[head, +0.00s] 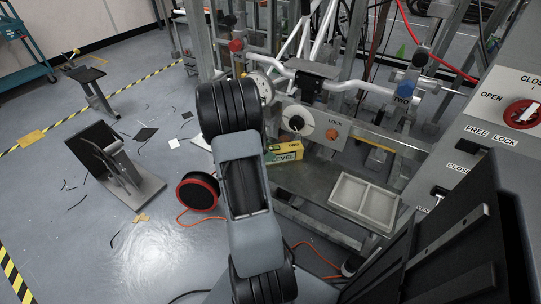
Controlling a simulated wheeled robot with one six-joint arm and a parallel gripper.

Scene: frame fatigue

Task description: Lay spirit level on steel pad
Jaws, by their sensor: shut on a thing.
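The spirit level is a yellow and green block (285,152) with "LEVEL" lettering, just right of my arm in the head view. It is at the steel frame, below the white round disc. My arm hides the area to its left. A flat grey metal surface (312,181) shows just below and right of the level; I cannot tell if this is the steel pad, or if the level touches it. My gripper is not visible; my arm's dark joint and grey link block the middle of the view.
A pale two-compartment tray (363,201) stands right of the level. Handlebar-like tubes and a dark block (312,69) are above. A control panel (490,130) stands at right. A red-rimmed reel (197,192) with orange cable and scattered strips lie on the floor at left.

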